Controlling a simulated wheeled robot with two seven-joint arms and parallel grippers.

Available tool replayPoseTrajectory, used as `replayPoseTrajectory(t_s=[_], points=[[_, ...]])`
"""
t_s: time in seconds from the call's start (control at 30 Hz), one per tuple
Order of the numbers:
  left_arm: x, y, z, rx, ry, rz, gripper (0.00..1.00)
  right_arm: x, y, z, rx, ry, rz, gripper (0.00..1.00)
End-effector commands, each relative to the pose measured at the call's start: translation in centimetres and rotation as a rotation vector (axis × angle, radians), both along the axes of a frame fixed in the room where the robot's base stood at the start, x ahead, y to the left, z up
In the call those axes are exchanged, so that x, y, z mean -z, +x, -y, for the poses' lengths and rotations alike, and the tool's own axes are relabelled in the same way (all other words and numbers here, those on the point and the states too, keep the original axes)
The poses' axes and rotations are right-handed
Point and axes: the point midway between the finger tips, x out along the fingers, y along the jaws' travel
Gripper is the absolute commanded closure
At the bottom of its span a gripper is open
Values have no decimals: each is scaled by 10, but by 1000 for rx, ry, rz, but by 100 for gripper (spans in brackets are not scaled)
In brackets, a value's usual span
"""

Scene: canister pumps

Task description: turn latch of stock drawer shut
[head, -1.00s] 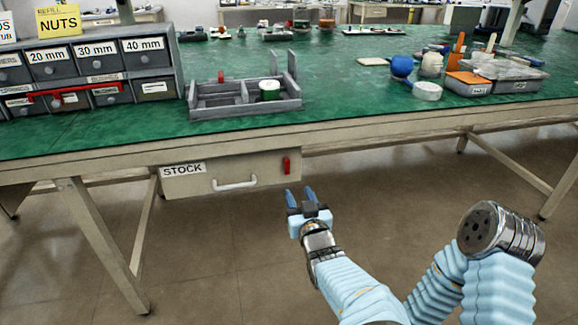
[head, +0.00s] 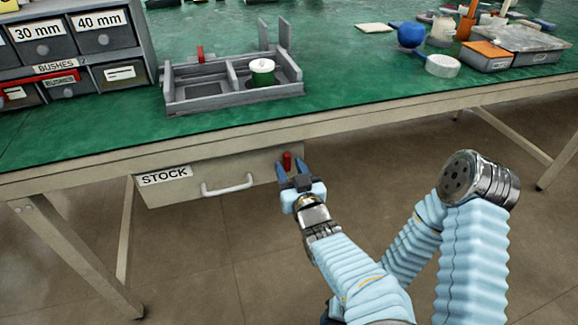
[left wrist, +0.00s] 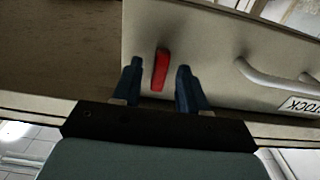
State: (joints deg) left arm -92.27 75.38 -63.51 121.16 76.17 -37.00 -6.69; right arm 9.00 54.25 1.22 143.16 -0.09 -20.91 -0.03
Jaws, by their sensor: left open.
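The stock drawer (head: 180,190) hangs under the bench, with a STOCK label and a pale bar handle (head: 228,186). Its red latch (head: 287,161) is at the right end of the front and stands about upright. My left gripper (head: 292,169) is open in front of the latch. In the left wrist view the latch (left wrist: 161,70) shows between the two blue fingertips (left wrist: 159,75), with a gap visible on each side. I cannot tell how far the tips are from the drawer front. My right gripper is not in view.
The bench edge (head: 400,112) runs just above the drawer. On the green top stand a grey divided tray (head: 200,103) with a green and white canister (head: 262,72), and small drawers (head: 105,40) at left. Under the bench right of the drawer is open floor.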

Motion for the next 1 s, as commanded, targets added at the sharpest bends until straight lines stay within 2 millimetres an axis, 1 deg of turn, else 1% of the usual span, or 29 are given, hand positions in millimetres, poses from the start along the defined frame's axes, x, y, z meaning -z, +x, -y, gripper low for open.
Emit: replayPoseTrajectory(t_s=[0.07, 0.17, 0.3, 0.37, 0.73, 0.87, 1.0], points=[[0, 0, 0, 0, 0, 0, 57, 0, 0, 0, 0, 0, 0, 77], [0, 0, 0, 0, 0, 0, 71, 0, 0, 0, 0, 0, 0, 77], [0, 0, 0, 0, 0, 0, 93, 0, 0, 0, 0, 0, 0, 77], [0, 0, 0, 0, 0, 0, 100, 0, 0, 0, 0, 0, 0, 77], [1, 0, 0, 0, -34, 11, 100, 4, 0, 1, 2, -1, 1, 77], [2, 0, 0, -1, -92, 28, 100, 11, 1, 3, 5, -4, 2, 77], [3, 0, 0, -1, -187, 59, 100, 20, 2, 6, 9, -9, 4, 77]])
